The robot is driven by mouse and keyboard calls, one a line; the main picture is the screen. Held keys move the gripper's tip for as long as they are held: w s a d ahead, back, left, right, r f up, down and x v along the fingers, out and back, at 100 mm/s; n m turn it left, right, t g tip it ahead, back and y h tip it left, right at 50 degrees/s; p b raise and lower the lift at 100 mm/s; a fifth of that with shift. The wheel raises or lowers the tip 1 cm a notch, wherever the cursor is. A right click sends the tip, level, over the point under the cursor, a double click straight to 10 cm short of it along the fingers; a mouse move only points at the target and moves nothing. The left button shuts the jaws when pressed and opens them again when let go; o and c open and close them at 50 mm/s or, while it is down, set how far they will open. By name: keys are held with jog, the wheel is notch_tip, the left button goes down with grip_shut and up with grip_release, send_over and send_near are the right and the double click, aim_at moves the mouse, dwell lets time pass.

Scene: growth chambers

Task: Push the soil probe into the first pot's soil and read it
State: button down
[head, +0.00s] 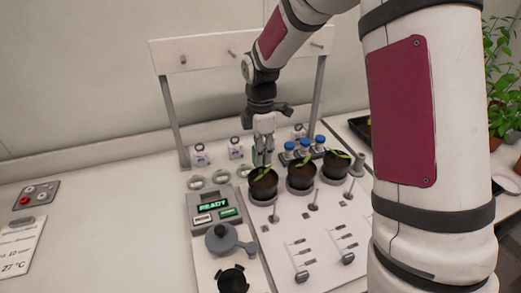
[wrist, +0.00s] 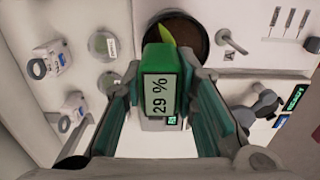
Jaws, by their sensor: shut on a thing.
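My gripper (head: 263,152) is right above the left pot (head: 263,193) of a row of dark pots. In the wrist view the gripper (wrist: 163,92) is shut on the soil probe (wrist: 161,57). The probe is a green block with a pale display (wrist: 160,95) that reads 29 %. The pot's rim and soil (wrist: 190,32) show just beyond the probe, with a green leaf beside it. The probe's tip is hidden behind its body, so I cannot see how deep it sits in the soil.
Two more pots, the middle (head: 301,180) and the right (head: 337,166), stand close by. Blue-capped bottles (head: 304,148) are behind them.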

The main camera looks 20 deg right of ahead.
dwell(0.4)
jog(key=c, duration=1.2)
grip_release()
notch_tip(320, 180, up, 11)
jog(key=shift+f, duration=0.2)
jog(key=s+r+m+t, duration=0.2)
jog(key=s+r+m, duration=0.65)
jog(key=s, duration=0.35)
jog(key=s+m+t, duration=0.3)
jog(key=s+m, duration=0.6)
jog(key=s, duration=0.6)
